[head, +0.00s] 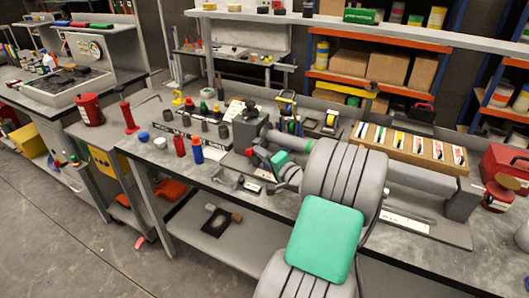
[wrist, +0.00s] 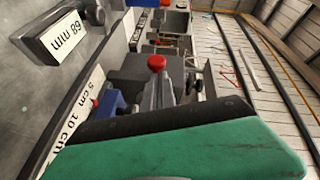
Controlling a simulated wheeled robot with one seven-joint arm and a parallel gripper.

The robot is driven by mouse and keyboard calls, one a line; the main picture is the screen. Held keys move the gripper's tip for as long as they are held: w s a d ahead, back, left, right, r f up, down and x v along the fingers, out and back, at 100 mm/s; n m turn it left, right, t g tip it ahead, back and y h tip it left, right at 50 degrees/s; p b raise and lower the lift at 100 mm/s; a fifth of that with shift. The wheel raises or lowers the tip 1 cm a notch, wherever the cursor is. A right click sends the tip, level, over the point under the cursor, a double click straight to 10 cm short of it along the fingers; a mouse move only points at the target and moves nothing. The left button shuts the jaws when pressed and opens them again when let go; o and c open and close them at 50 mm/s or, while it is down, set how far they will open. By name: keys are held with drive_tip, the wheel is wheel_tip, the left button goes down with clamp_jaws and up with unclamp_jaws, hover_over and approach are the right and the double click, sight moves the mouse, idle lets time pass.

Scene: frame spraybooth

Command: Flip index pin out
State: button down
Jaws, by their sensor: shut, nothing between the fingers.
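A red round knob (wrist: 157,62), which looks like the index pin's handle, stands at the middle of the wrist view, against a dark grey block and metal fixture. I cannot tell whether the pin is in or out. In the head view a small red part (head: 249,152) shows on the bench beside the end of my arm; I cannot tell whether it is the same knob. My gripper (head: 272,164) is low over the bench there, shut and empty, partly hidden by my arm. A green and black surface fills the bottom of the wrist view. Contact with the knob cannot be made out.
A blue clamp-like part (wrist: 112,101) and a block marked 68 mm (wrist: 64,38) lie left of the knob. Red and blue bottles (head: 196,150) and several dark cylinders stand left of my gripper. A wooden card rack (head: 412,150) and red toolbox (head: 505,165) stand right.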

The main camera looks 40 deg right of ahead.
drive_tip(key=shift+s+a, duration=0.2)
drive_tip(key=shift+a, duration=0.55)
drive_tip(key=s+d+r+b, duration=0.1)
drive_tip(key=s+d+r, duration=0.1)
drive_tip(key=s, duration=0.9)
drive_tip(key=shift+s+d+b, duration=0.15)
drive_tip(key=shift+d+b, duration=0.15)
drive_tip(key=shift+d, duration=0.15)
